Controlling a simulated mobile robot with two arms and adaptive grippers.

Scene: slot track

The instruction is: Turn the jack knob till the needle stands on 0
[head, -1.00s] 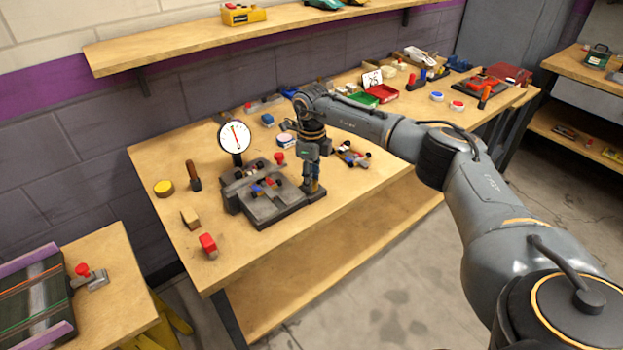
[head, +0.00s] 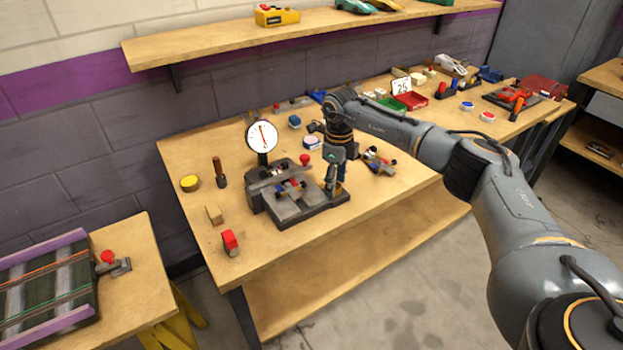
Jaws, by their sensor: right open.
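A dark grey fixture (head: 283,211) stands on the wooden bench, with a small car with red and blue parts (head: 290,187) on it. A round white dial (head: 262,136) stands on a post behind it. Its red needle leans slightly left of upright; the figures are too small to read. A red knob (head: 305,159) shows at the back of the fixture. My right gripper (head: 333,186) points down at the fixture's right end, open. A small brass-coloured part (head: 339,188) shows beside its fingers; I cannot tell whether they touch it or whether it is the jack knob. My left gripper is out of view.
A yellow disc (head: 190,183), a dark-handled tool (head: 219,172), a wooden block (head: 214,215) and a red object (head: 230,242) lie left of the fixture. Another small car (head: 379,161) lies right of my gripper. The bench front is clear.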

